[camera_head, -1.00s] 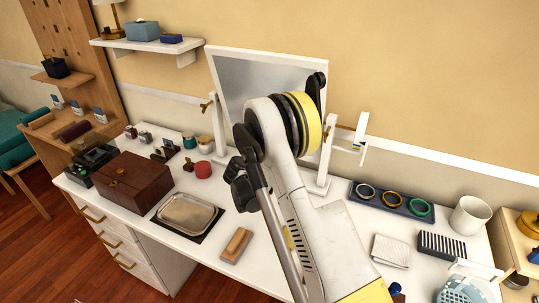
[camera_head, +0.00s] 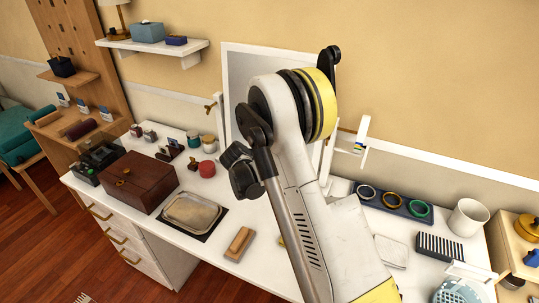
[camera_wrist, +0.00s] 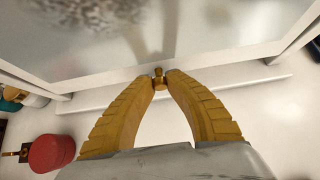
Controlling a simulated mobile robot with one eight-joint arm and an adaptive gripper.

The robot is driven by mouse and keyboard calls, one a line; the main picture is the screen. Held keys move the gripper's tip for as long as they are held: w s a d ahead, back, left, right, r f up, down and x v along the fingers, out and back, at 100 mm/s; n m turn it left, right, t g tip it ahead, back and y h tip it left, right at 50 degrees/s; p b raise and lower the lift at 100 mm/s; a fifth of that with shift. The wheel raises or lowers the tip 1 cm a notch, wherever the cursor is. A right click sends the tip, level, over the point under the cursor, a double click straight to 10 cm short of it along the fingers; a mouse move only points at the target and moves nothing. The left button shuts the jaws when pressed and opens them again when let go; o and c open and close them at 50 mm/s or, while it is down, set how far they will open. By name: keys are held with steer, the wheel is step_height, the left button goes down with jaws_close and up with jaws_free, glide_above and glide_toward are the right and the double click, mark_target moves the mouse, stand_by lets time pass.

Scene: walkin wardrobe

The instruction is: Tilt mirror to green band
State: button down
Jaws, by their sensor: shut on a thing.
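The white-framed mirror (camera_head: 232,70) stands at the back of the white dresser, mostly hidden behind my arm in the head view. It hangs between white posts; the left post (camera_head: 212,120) has a brass fitting. A white scale piece (camera_head: 361,145) with small coloured marks is at the right post; I cannot read which mark is indicated. In the wrist view, my gripper (camera_wrist: 161,84) is shut on a small brass knob (camera_wrist: 158,73) at the mirror's lower edge. The mirror's glass (camera_wrist: 185,35) fills the top there. The gripper is hidden in the head view.
A red round box (camera_wrist: 52,152) lies left of my gripper. A wooden box (camera_head: 135,183), metal tray (camera_head: 192,212) and brush (camera_head: 239,243) sit left on the dresser. A ring tray (camera_head: 395,204) and white mug (camera_head: 468,217) stand right. A wall shelf (camera_head: 160,50) is upper left.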

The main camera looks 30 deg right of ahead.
steer(key=shift+g+y, duration=0.5)
steer(key=shift+y, duration=0.2)
steer(key=shift+s+a+r+p, duration=0.3)
steer(key=shift+s+a+r, duration=0.2)
steer(key=shift+s+a, duration=0.3)
steer(key=shift+s+a+r+p, duration=0.3)
steer(key=shift+s+a+r, duration=0.25)
steer(key=shift+a, duration=0.45)
steer(key=c, duration=1.3)
jaws_free()
steer(key=shift+s, duration=0.1)
steer(key=v, duration=1.2)
